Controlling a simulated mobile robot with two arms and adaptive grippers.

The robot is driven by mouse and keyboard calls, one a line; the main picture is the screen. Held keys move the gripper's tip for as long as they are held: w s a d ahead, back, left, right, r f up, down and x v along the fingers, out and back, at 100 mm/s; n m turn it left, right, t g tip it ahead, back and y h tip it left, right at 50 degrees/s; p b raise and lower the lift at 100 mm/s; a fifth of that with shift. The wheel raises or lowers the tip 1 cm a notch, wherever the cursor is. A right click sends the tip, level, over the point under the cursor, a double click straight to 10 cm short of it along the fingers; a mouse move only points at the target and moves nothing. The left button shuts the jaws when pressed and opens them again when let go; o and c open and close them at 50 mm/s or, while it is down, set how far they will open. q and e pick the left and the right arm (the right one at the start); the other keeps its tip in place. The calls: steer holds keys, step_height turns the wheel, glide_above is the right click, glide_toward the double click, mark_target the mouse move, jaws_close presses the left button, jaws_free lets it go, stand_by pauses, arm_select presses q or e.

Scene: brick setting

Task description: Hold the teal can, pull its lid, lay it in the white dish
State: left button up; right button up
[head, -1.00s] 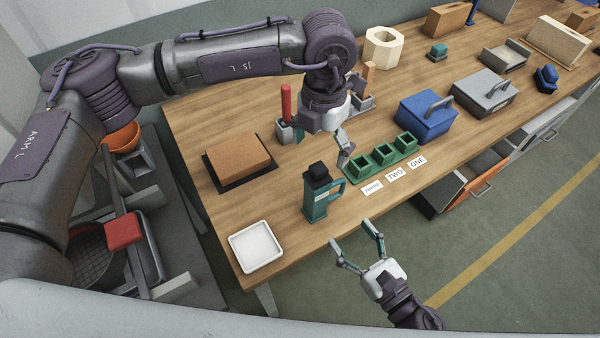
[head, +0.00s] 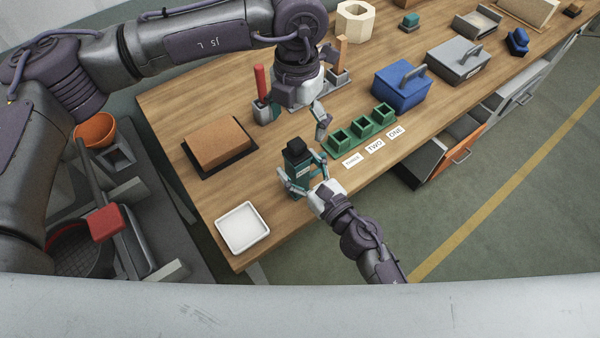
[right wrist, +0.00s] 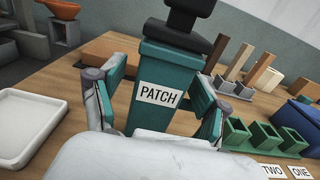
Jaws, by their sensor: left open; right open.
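The teal can (head: 298,180) stands upright on the bench with a black lid (head: 298,149) on top. In the right wrist view the can (right wrist: 160,112) carries a PATCH label, and its black lid (right wrist: 180,35) shows above. My right gripper (head: 302,168) is open, its fingers on either side of the can; I cannot tell whether they touch it. My left gripper (head: 318,118) is open and empty, above the bench behind the can; only part of its fingers shows. The white dish (head: 243,229) is empty, left of the can; it also shows in the right wrist view (right wrist: 28,126).
A brown block (head: 219,142) on a dark base lies left behind the can. Green square cups (head: 362,128) with number cards stand to its right. A red-handled tool (head: 260,82) stands in a holder behind. A blue box (head: 401,85) is farther right. Bench between can and dish is clear.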

arm_select(q)
steer(key=shift+w+a+f, duration=0.1)
steer(key=shift+w+a, duration=0.05)
arm_select(e)
steer(key=shift+w+a, duration=0.25)
steer(key=shift+w, duration=0.05)
